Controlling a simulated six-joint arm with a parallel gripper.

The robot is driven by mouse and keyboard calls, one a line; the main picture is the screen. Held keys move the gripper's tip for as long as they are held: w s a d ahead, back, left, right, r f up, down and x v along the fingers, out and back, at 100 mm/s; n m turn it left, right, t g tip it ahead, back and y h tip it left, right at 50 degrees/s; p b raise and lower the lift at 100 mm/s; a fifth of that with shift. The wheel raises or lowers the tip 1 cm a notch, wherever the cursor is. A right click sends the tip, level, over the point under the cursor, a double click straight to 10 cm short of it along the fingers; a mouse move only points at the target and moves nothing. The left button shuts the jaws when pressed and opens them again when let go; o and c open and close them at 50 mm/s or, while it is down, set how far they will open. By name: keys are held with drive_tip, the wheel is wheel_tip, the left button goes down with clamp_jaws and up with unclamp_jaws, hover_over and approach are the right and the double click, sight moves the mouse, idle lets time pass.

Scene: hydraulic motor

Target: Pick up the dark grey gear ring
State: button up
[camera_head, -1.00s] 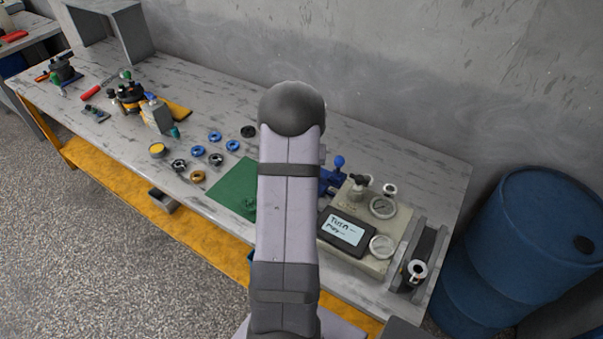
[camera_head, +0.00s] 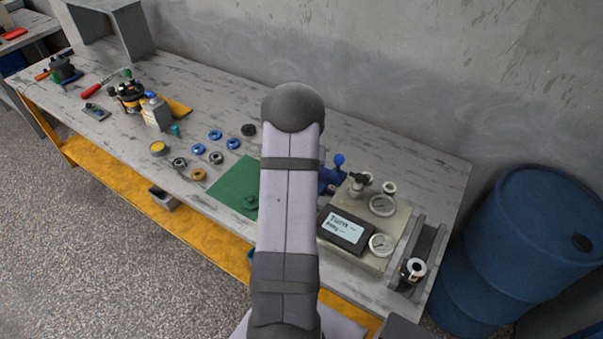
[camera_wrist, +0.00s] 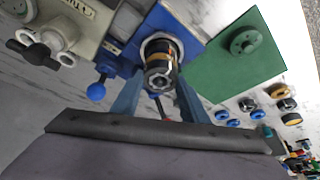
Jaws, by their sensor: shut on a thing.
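My gripper (camera_wrist: 160,92) shows in the wrist view, its two blue-grey fingers on either side of a round, banded metal part (camera_wrist: 160,60). It is shut on this part, which has silver, dark and orange bands and a toothed-looking silver end. The part is in line with a blue fixture (camera_wrist: 122,55); whether it still sits in it, I cannot tell. I cannot tell for sure which band is the dark grey gear ring. In the head view my arm hides the gripper and the held part. Dark rings also lie on the bench, one with a pale centre (camera_head: 216,158) and one black (camera_head: 248,130).
A green mat (camera_head: 228,187) with a round green piece (camera_head: 250,202) lies left of my arm. Several blue rings (camera_head: 198,149) and an orange ring (camera_head: 198,175) lie nearby. A gauge box (camera_head: 372,232) stands right.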

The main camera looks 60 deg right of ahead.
drive_tip(key=shift+r, duration=0.15)
wheel_tip(320, 180, up, 10)
drive_tip(key=b, duration=0.3)
idle(0.5)
drive_tip(key=shift+r+p, duration=0.45)
drive_tip(key=shift+r, duration=0.3)
drive_tip(key=shift+f, duration=0.15)
